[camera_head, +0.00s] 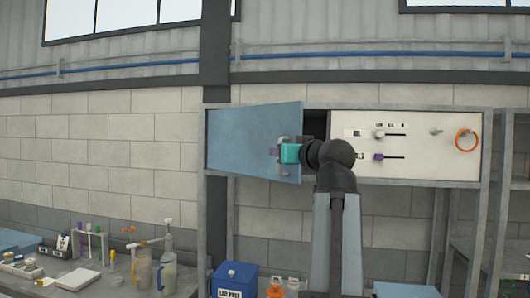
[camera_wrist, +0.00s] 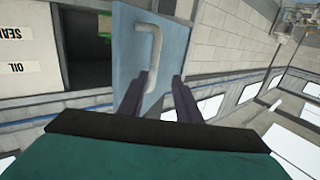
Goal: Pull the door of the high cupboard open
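The high cupboard's blue door (camera_head: 240,140) stands partly open, its right edge swung out from the frame. A dark gap (camera_head: 315,124) shows beside it. The door's grey C-shaped handle (camera_head: 283,165) is near its right edge, and it also shows in the wrist view (camera_wrist: 154,45). My gripper (camera_head: 275,153) is at the handle. In the wrist view my gripper's two dark fingers (camera_wrist: 159,78) are spread apart, with the handle's near end between them, closer to the left finger. A clear gap shows to the right finger. The wrist view also shows the door (camera_wrist: 128,50) and the dark interior.
Below left, a bench holds jugs (camera_head: 165,272) and bottles. A blue box (camera_head: 235,278) stands below the cupboard. The space before the door's left part looks clear.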

